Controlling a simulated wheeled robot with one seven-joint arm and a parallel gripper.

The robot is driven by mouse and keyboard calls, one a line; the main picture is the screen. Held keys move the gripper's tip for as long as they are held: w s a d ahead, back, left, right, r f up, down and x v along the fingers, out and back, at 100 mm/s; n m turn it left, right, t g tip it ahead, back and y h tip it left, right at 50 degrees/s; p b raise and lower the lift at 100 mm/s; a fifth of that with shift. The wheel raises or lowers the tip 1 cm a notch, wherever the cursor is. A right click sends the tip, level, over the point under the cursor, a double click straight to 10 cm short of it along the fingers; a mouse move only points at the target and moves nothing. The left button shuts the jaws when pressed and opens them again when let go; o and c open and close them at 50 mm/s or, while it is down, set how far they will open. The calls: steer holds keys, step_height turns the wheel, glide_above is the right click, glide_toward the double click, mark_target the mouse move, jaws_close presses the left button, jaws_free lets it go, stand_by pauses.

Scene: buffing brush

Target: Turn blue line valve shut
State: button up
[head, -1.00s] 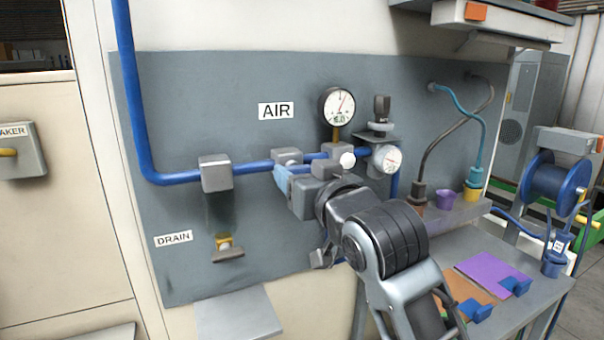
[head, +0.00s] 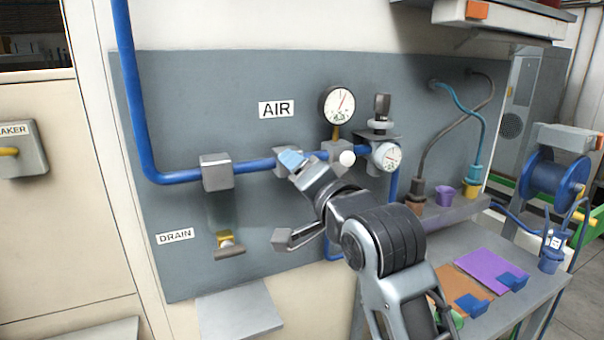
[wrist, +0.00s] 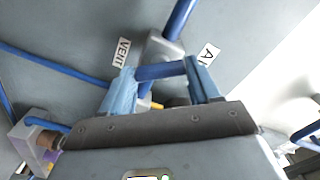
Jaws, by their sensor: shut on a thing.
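The blue air line (head: 186,176) runs along the grey panel below the AIR label, through grey blocks. My gripper (head: 291,160) is at this line, left of the round gauge, angled up and left, with light blue fingertips against the panel fittings. In the wrist view, the two light blue fingers of my gripper (wrist: 162,86) stand on either side of a dark blue bar (wrist: 160,71), which spans between them and appears to be the valve handle. My gripper is shut on it. The fingers and gripper body hide most of the valve in the head view.
A round gauge (head: 337,105) and a smaller gauge (head: 386,155) sit just right of my gripper. A drain fitting (head: 228,245) is lower left. A bench (head: 455,247) with purple and orange mats stands at right.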

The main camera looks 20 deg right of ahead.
steer(key=shift+m, duration=3.6)
steer(key=o, duration=1.1)
steer(key=shift+c, duration=0.2)
steer(key=shift+s, duration=0.1)
steer(key=s+b, duration=0.2)
steer(key=s, duration=0.5)
steer(key=shift+s, duration=0.3)
